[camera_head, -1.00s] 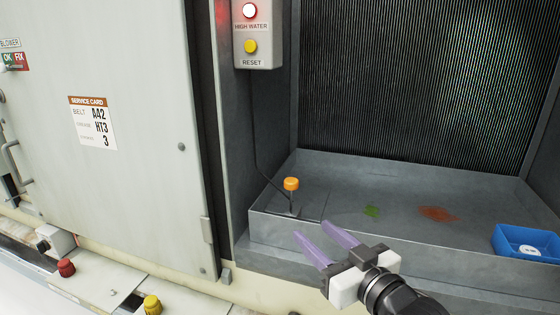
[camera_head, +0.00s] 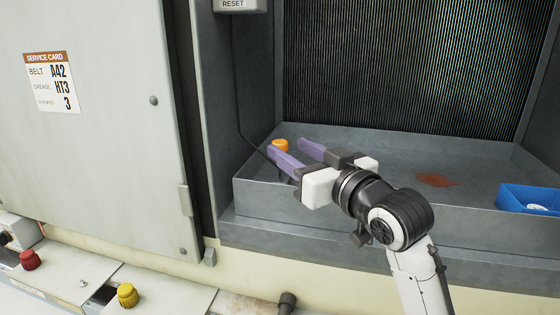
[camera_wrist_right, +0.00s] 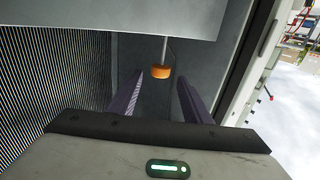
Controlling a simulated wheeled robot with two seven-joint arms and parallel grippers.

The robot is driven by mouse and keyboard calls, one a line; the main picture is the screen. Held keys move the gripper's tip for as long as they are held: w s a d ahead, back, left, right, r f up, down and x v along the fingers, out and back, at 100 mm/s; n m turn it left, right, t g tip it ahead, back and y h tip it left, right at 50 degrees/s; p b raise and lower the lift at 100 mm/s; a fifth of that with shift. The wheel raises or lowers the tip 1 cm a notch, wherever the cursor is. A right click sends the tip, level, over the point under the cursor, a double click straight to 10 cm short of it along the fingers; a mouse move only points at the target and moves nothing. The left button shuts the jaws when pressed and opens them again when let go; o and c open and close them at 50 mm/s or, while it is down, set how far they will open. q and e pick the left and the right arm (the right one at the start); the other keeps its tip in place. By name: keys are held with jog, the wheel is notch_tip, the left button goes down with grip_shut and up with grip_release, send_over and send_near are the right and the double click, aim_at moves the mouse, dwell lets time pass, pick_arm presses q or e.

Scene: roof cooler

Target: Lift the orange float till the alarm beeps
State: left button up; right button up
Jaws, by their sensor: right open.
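The orange float (camera_head: 279,144) stands in the left part of the grey drain pan (camera_head: 330,217), partly hidden by a finger of my right gripper. My right gripper (camera_head: 290,150) is open, its purple fingers reaching left over the pan close to the float. In the right wrist view the float (camera_wrist_right: 161,71) shows on its thin rod, between the two open fingers (camera_wrist_right: 160,88) near their tips. I cannot tell whether they touch it. Of the alarm box (camera_head: 238,5) only the bottom with the RESET label shows; its lamp is out of view. My left gripper is not in view.
A blue tray (camera_head: 508,201) sits at the pan's right. A rust-coloured stain (camera_head: 436,180) marks the pan floor. The finned coil (camera_head: 410,65) rises behind. A panel with a service card (camera_head: 51,82) stands at left. Red (camera_head: 30,260) and yellow (camera_head: 127,295) knobs are lower left.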

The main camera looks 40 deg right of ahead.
aim_at(284, 144)
jog(key=w+p, duration=0.1)
jog(key=w, duration=0.3)
jog(key=shift+w+d+r, duration=0.1)
jog(key=shift+d, duration=0.05)
jog(key=shift+w, duration=0.55)
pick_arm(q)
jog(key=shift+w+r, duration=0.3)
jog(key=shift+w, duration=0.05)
